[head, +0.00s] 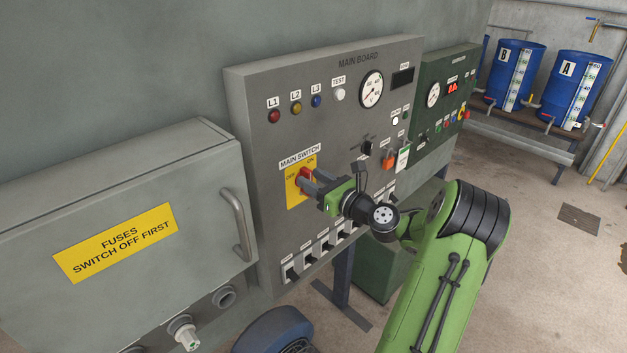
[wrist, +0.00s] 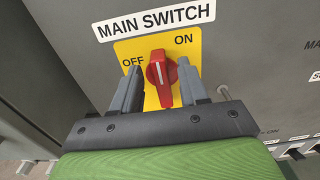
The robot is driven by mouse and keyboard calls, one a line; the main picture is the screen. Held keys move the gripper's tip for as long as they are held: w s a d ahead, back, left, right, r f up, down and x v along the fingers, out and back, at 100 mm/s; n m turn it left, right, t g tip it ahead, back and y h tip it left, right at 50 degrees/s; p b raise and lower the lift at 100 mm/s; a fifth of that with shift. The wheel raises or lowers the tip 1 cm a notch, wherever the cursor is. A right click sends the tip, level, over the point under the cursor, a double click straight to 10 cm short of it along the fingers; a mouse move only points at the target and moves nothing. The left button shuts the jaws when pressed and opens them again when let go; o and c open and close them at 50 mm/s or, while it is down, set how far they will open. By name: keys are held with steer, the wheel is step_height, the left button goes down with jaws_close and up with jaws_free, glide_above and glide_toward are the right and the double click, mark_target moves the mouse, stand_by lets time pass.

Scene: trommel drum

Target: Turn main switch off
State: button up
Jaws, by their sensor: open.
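The main switch is a red rotary knob (wrist: 161,75) on a yellow plate (wrist: 125,47) marked OFF at left and ON at right. The knob also shows in the head view (head: 304,174), partly covered by my gripper. In the wrist view its white pointer line is near upright, leaning slightly left, between the OFF and ON marks. My gripper (wrist: 158,82) is open, with one finger on each side of the knob; it is also at the switch in the head view (head: 309,181). There is a visible gap to the left finger; the right finger is close, and I cannot tell if it touches.
The grey main board (head: 330,95) carries lamps, a gauge and a row of breakers (head: 318,248) below the switch. A fuse box (head: 120,220) with a handle (head: 237,225) juts out at left. A green panel (head: 437,110) stands at right.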

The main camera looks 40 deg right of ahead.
steer(key=shift+w, duration=0.2)
jaws_close()
steer(key=shift+n, duration=0.3)
steer(key=shift+a+f+n+b, duration=0.35)
steer(key=shift+n+b, duration=1.3)
steer(key=shift+n, duration=1.2)
steer(key=shift+a+f+n+b, duration=0.3)
steer(key=shift+n+b, duration=1.4)
steer(key=shift+n, duration=1.2)
steer(key=shift+a+f+n+b, duration=0.3)
steer(key=shift+n+b, duration=1.35)
steer(key=shift+n, duration=1.2)
steer(key=shift+d, duration=0.1)
